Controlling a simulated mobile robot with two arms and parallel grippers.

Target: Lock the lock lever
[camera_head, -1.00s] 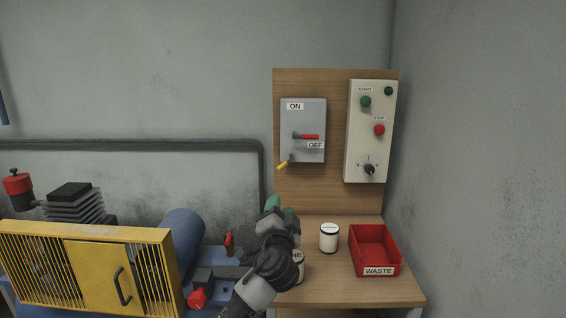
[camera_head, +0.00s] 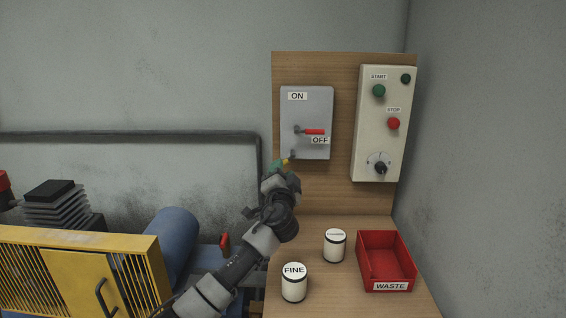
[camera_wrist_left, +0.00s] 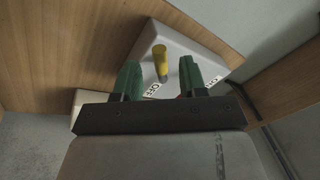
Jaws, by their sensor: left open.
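The lock lever (camera_head: 286,161), with a yellow grip, sits at the lower left corner of the grey switch box (camera_head: 312,108). It slants down to the left. My left gripper (camera_head: 279,167) is open right at the lever, its green fingertips beside the yellow grip. In the left wrist view the yellow lever (camera_wrist_left: 160,62) stands between and just beyond the two open green fingers (camera_wrist_left: 160,78). I cannot tell whether either finger touches it. The red main handle (camera_head: 314,131) on the box points right, at the OFF label. My right gripper is not in view.
A control panel (camera_head: 378,125) with START and STOP buttons is right of the switch box on the wooden board (camera_head: 340,190). Below, a bench holds white jars (camera_head: 294,284) and a red waste bin (camera_head: 386,264). A yellow compressor guard (camera_head: 70,262) stands at left.

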